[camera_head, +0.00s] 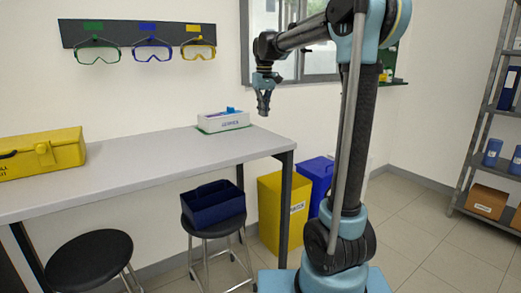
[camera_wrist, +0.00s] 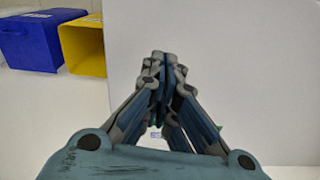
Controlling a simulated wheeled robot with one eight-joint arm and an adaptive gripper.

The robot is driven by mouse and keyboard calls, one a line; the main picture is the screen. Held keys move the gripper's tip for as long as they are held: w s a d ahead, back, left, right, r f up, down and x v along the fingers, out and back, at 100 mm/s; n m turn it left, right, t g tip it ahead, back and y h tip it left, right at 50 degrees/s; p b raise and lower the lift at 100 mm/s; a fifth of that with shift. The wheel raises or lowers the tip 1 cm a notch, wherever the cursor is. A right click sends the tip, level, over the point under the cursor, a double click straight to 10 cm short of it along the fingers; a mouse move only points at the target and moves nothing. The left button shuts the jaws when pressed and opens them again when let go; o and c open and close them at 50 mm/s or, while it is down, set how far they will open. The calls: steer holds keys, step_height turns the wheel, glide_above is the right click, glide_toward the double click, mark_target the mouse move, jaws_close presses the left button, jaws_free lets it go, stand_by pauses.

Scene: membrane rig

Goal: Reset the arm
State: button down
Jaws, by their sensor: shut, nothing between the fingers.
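My gripper (camera_head: 263,108) hangs at the end of my raised arm, fingers pointing down, above the right end of the grey table. In the wrist view my gripper (camera_wrist: 160,62) has its fingers together with nothing between them. The gripper is clear of the table and touches nothing that I can see.
The table (camera_head: 130,165) carries a yellow case (camera_head: 42,157) and a white box (camera_head: 223,122). A dark blue bin (camera_head: 213,207) sits on a stool. Yellow (camera_head: 280,213) and blue (camera_head: 315,182) bins stand beyond the table. Shelves (camera_head: 490,110) stand right; goggles (camera_head: 150,50) hang on the wall.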

steer(key=s+d+f+m, duration=0.1)
steer(key=s+d+f, duration=0.5)
steer(key=s, duration=0.4)
steer(key=s+d+f+m, duration=0.2)
steer(key=s+d+f, duration=0.2)
steer(key=s+d, duration=0.45)
steer(key=s+d+f+m, duration=0.1)
steer(key=s+f, duration=0.7)
steer(key=s+d+f+m+t, duration=0.1)
steer(key=s+d+f, duration=0.1)
steer(key=s+f, duration=0.6)
steer(key=shift+s+d+f+t, duration=0.3)
steer(key=shift+s+f, duration=0.1)
steer(key=shift+f, duration=0.05)
steer(key=shift+w+f, duration=0.2)
steer(key=shift+w, duration=0.3)
